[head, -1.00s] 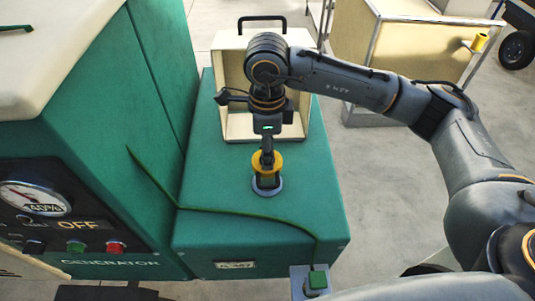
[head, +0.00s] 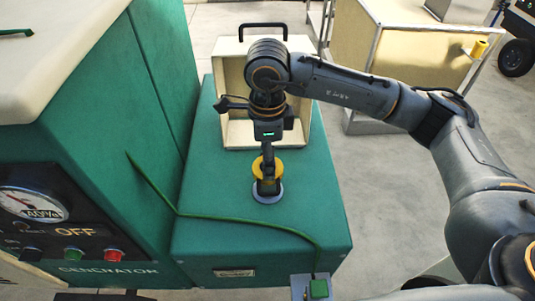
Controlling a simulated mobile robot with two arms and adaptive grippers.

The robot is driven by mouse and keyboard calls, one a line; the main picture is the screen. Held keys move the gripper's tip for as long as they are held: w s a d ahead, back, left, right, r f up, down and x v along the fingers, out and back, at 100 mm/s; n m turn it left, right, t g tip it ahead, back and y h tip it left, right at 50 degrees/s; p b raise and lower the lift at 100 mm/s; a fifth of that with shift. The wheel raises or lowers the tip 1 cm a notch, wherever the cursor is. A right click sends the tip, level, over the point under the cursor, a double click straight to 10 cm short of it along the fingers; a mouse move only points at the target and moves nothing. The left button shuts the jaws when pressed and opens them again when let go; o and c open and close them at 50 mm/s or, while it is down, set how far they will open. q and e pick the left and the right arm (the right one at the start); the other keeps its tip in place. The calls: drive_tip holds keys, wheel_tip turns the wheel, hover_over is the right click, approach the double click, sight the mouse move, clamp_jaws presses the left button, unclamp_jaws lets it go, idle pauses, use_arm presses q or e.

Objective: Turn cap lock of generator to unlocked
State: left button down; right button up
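The green generator (head: 85,130) fills the left side, with a gauge and a panel reading OFF. Its lower green box (head: 225,240) extends to the right. On top of that box is a yellow cap (head: 258,168) on a round pale base (head: 260,197). My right gripper (head: 267,185) points down at the cap, its dark fingers overlapping the cap's front. The fingers hide part of the cap, and I cannot tell whether they are closed on it. The cap's lock position is not readable. My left gripper is not in view.
An open cream case (head: 235,132) with a black handle stands behind the cap. A green cable (head: 255,225) crosses the box top to a small switch box (head: 318,288) at the front. A cream cabinet (head: 415,60) stands at the back right. Floor is clear at the right.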

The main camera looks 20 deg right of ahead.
drive_tip(key=shift+r, duration=0.1)
wheel_tip(320, 180, up, 12)
idle(0.5)
